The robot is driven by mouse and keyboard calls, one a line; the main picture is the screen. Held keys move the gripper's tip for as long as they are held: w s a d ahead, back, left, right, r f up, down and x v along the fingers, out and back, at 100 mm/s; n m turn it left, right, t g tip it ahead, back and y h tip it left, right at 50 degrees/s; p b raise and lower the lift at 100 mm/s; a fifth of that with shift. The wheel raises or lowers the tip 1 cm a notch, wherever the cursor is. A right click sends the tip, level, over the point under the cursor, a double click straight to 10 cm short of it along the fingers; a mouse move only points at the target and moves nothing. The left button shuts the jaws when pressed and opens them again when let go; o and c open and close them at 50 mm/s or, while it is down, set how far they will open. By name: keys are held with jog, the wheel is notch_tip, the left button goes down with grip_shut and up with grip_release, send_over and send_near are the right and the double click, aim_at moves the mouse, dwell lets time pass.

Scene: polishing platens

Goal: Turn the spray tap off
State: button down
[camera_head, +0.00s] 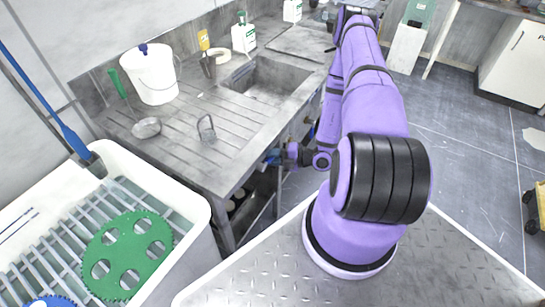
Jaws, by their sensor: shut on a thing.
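My purple arm reaches down to the front edge of the steel sink bench, right of the middle of the view. My gripper (284,155) is a small dark shape there, pointing left toward the bench front. It is shut on a small blue part (271,157), which looks like the handle of the spray tap. The blue part sits just below the bench's front edge. The fingers and most of the tap body are too small or hidden to make out, so the handle's angle is unclear.
The steel bench (190,118) has a sink basin (265,78), a white bucket (152,75), bottles and a metal bowl (146,128) on it. A white tub (190,205) with a green toothed disc (127,252) stands at front left. Grey floor at right is mostly clear.

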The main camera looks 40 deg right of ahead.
jog(key=shift+a+f+m+y, duration=0.1)
jog(key=shift+f+m+y, duration=0.2)
jog(key=shift+f+m, duration=0.25)
jog(key=s+a+f+m+t, duration=0.2)
jog(key=a+f+m+t, duration=0.2)
jog(key=m, duration=1.3)
jog(key=shift+s+a+f+t, duration=0.2)
jog(key=shift+a+f+t, duration=0.2)
jog(key=shift+a+t, duration=0.85)
jog(key=shift+d, duration=0.15)
jog(key=c, duration=1)
grip_release()
